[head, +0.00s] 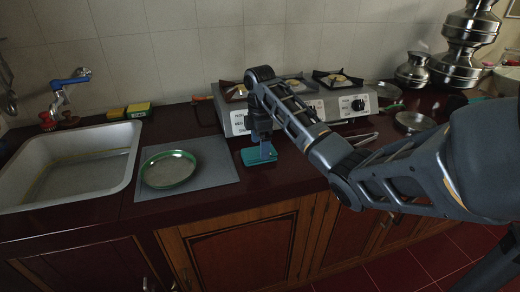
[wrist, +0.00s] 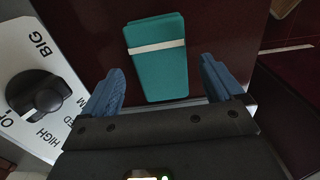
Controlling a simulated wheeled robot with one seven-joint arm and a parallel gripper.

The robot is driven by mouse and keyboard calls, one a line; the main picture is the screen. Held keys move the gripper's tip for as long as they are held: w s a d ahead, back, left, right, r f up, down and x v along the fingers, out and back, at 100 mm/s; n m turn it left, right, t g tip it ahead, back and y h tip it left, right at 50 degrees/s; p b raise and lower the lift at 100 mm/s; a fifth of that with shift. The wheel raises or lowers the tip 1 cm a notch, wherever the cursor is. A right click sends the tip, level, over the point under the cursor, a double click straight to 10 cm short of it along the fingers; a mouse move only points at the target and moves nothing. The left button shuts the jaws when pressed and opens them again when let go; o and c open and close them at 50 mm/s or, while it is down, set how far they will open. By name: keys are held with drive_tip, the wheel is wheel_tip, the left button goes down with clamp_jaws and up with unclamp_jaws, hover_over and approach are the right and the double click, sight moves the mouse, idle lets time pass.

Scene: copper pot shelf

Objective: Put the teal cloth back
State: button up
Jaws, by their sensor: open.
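The teal cloth (wrist: 160,72) is a folded rectangle with a pale stripe across it. It lies flat on the dark red counter in front of the stove. In the head view the cloth (head: 258,158) shows directly below my gripper (head: 260,149), partly hidden by it. In the wrist view my gripper (wrist: 165,85) is open, with one blue finger on each side of the near end of the cloth. The fingers stand apart from the cloth's sides as seen there. I cannot tell the exact height of the fingertips above the counter.
The stove (head: 232,116) is close behind my gripper; its knob (wrist: 36,94) is at left in the wrist view. Left are a grey mat (head: 215,160) with a green-rimmed plate (head: 168,169), the sink (head: 70,165) and sponges (head: 138,110). Steel pots (head: 465,45) stand at back right.

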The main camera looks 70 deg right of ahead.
wheel_tip(320, 180, up, 10)
drive_tip(key=p, duration=0.4)
